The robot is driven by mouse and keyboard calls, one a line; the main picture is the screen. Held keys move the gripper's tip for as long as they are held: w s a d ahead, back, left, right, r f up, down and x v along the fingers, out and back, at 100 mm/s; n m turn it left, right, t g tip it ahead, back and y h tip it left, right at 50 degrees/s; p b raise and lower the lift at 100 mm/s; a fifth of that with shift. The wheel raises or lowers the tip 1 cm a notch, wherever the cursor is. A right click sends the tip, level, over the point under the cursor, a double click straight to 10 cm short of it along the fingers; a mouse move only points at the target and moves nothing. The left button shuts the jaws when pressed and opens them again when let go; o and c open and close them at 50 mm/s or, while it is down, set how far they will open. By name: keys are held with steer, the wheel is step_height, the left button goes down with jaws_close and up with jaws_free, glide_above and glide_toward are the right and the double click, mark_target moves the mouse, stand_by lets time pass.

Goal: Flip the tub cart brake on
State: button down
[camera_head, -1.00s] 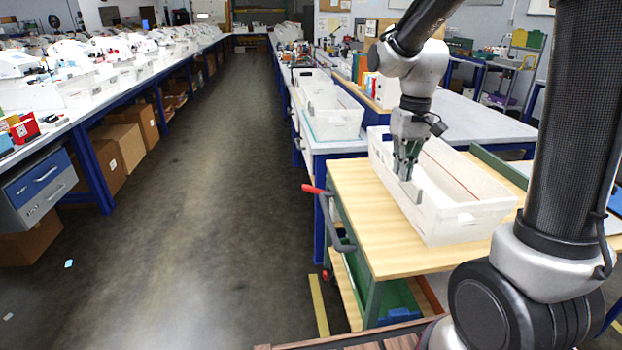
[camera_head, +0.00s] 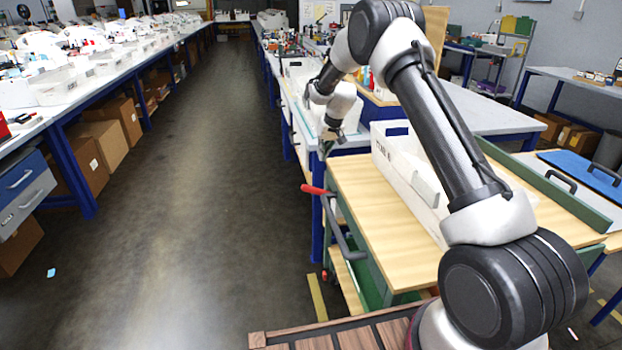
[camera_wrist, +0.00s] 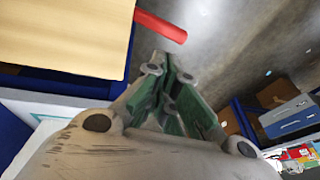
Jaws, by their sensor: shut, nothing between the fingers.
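The tub cart (camera_head: 372,205) has a wooden top and a green frame. A white tub (camera_head: 400,170) stands on it, partly hidden behind my arm. A lever with a red grip (camera_head: 313,189) sticks out at the cart's left far corner, above a grey bar (camera_head: 341,232). My gripper (camera_head: 325,152) is shut and empty, above and slightly beyond the red grip. In the wrist view the red grip (camera_wrist: 160,27) lies past my shut fingertips (camera_wrist: 158,62), next to the wooden top's edge. I cannot tell whether they touch; they look apart.
A blue-legged workbench (camera_head: 300,115) with white bins stands just beyond the cart. A long bench (camera_head: 60,112) with boxes beneath lines the aisle's far side. A slatted wooden surface (camera_head: 330,336) is at the bottom.

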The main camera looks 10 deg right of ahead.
stand_by(0.3)
glide_toward(308, 186)
steer(key=w+f, duration=0.2)
steer(key=f, duration=0.1)
steer(key=w+d+f, duration=0.1)
steer(key=f, duration=0.1)
steer(key=shift+w+f, duration=0.15)
steer(key=shift+f, duration=0.05)
steer(key=shift+a+f, duration=0.3)
steer(key=shift+f, duration=0.3)
steer(key=shift+a, duration=0.1)
steer(key=shift+a+f+n+h, duration=0.3)
steer(key=shift+a+f+h, duration=0.65)
steer(key=shift+h, duration=0.25)
steer(key=f+h, duration=0.1)
steer(key=a+f+h, duration=0.1)
steer(key=f+h, duration=0.1)
steer(key=shift+a+f+h, duration=0.2)
steer(key=shift+f+h, duration=0.05)
steer(key=shift+h, duration=0.05)
steer(key=shift+a+f+n+h, duration=0.2)
steer(key=shift+f+n+h, duration=0.2)
steer(key=shift+f+h, duration=1.35)
steer(key=shift+f+y, duration=0.35)
steer(key=shift+f, duration=0.05)
